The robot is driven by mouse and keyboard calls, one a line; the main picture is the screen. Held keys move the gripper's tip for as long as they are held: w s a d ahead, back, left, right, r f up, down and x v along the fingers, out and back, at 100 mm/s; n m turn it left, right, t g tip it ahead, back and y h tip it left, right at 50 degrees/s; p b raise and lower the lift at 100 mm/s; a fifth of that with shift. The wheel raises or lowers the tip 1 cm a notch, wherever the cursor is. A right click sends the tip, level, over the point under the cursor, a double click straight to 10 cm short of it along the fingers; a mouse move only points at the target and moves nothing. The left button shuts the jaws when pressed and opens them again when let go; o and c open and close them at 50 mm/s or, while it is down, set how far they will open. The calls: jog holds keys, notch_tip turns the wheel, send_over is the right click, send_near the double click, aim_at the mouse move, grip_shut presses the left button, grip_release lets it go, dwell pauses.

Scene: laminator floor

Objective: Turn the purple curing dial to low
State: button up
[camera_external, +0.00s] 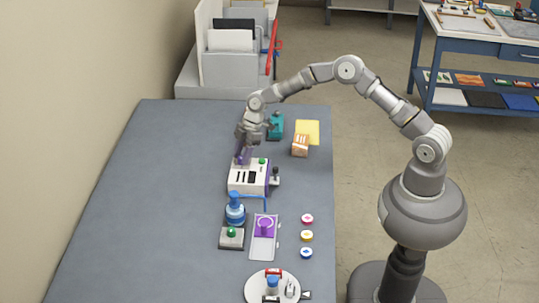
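The purple dial (265,226) sits on a purple-and-white panel (263,248) on the grey-blue table, in the lower middle of the external view. Its pointer and any low marking are too small to read. The finger gap is too small to make out.
A white box (242,177) with a green button stands below my gripper. A blue-topped device (235,212) and a green-button box (231,238) stand left of the dial. Several coloured discs (306,236) lie to its right. A round white plate (259,293) lies nearer. The table's left side is clear.

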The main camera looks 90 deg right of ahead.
grip_shut()
jog(key=shift+m, duration=0.3)
jog(key=m+h, duration=0.1)
jog(key=m, duration=0.1)
jog(key=m+t+h, duration=0.1)
jog(key=m, duration=0.2)
jog(key=shift+a+r, duration=0.1)
jog(key=shift+a, duration=0.1)
jog(key=m+h+p, duration=0.1)
jog(key=m+h, duration=0.1)
jog(key=m, duration=0.4)
jog(key=shift+a, duration=0.1)
dwell(0.3)
jog(key=shift+o, duration=1.5)
grip_release()
